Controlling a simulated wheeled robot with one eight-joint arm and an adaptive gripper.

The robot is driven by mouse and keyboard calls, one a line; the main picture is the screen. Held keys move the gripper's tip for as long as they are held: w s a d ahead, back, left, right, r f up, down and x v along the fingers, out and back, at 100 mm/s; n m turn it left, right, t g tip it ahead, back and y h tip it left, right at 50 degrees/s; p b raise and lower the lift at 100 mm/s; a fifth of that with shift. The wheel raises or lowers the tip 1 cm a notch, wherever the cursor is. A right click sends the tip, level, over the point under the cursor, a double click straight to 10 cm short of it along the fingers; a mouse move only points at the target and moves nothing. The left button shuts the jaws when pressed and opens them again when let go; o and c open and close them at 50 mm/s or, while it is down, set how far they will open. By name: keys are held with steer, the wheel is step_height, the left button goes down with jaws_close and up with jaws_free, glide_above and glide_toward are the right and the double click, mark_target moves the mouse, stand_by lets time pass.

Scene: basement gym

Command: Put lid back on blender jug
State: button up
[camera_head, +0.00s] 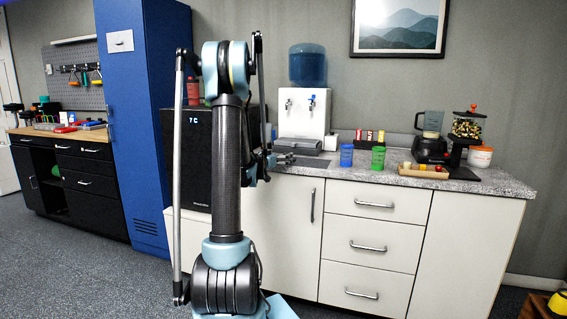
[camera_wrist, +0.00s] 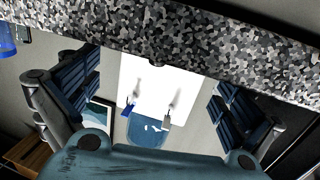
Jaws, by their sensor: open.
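The blender jug (camera_head: 432,122) is a clear grey jug standing upright on its dark blender base (camera_head: 430,150), toward the right end of the counter (camera_head: 345,167). I cannot make out a separate lid in either view; whether anything covers the jug's top is too small to tell. My gripper (camera_head: 281,160) is at the counter's left part, in front of the water dispenser and well left of the blender. In the wrist view my gripper (camera_wrist: 150,103) has its two dark fingers wide apart with nothing held between them. The blender is not visible in the wrist view.
The water dispenser (camera_head: 303,112) stands behind my gripper; it appears upside down in the wrist view (camera_wrist: 150,88). A blue cup (camera_head: 346,155), a green cup (camera_head: 378,158), a wooden tray (camera_head: 410,172) and a snack dispenser (camera_head: 467,125) occupy the counter near the blender.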

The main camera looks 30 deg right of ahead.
steer(key=shift+x, duration=2.75)
steer(key=shift+s, duration=0.2)
steer(key=c, duration=1)
step_height(320, 180, up, 10)
steer(key=shift+f, duration=0.1)
